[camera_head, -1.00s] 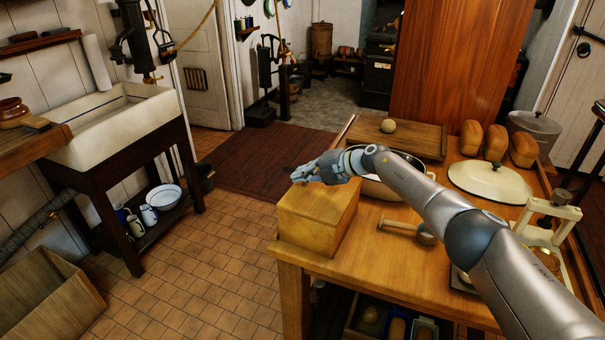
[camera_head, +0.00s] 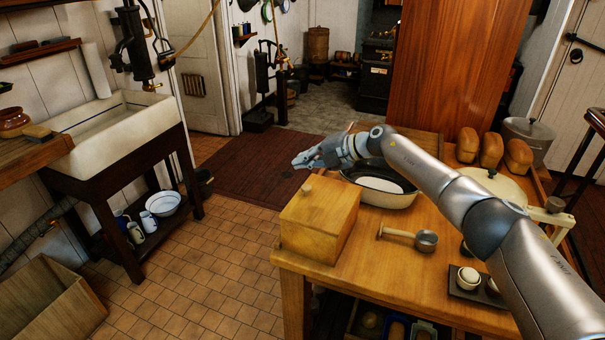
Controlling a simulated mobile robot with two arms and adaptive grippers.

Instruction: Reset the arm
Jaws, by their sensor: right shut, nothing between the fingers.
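My right arm reaches in from the lower right over the wooden table (camera_head: 350,252). My right gripper (camera_head: 299,162) is shut and empty. It is above and behind the wooden box (camera_head: 318,214), which has a small knob on its closed lid. A cream basin (camera_head: 372,195) with a dark rim stands under my forearm, partly hidden by it. My left gripper does not show.
Loaves (camera_head: 491,150), a pale lid (camera_head: 482,180) and a grey pot (camera_head: 528,140) are at the back right.

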